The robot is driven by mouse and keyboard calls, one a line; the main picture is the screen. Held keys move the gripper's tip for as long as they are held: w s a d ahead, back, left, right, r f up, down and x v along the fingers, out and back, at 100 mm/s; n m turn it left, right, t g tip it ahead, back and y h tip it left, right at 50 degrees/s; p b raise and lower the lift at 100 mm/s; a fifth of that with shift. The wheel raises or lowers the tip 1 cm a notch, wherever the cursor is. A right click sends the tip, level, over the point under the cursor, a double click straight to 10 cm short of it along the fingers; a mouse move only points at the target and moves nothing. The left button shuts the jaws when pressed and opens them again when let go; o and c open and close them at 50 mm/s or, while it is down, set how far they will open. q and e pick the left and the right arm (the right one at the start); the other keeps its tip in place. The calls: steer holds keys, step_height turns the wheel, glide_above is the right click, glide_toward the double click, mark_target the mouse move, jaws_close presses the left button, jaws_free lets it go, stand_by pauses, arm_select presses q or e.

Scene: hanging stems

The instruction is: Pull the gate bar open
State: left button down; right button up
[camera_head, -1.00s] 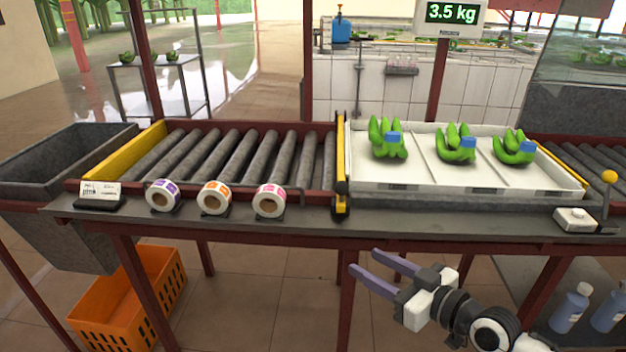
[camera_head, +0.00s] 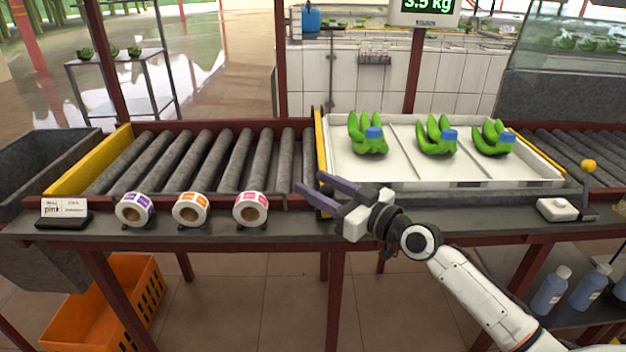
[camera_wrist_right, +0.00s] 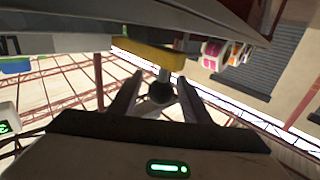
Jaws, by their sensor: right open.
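The gate bar (camera_head: 319,140) is a narrow yellow and black bar standing between the roller conveyor and the white tray. My right gripper (camera_head: 310,182) is open at the bar's near end and hides part of it. In the right wrist view, a yellow piece of the bar (camera_wrist_right: 150,57) shows ahead, with a short stem and a dark round knob (camera_wrist_right: 160,93) below it. The knob appears between the open fingers of the right gripper (camera_wrist_right: 158,95); I cannot tell whether they touch it. My left gripper is not in view.
The white tray (camera_head: 400,176) holds three green banana bunches with blue tops. Several rollers (camera_head: 205,160) lie left of the bar. Three label rolls (camera_head: 190,209) stand along the front ledge. A white box with a yellow-knobbed lever (camera_head: 558,209) is at right.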

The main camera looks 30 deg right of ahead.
steer(key=shift+x, duration=0.8)
steer(key=shift+c, duration=0.2)
jaws_close()
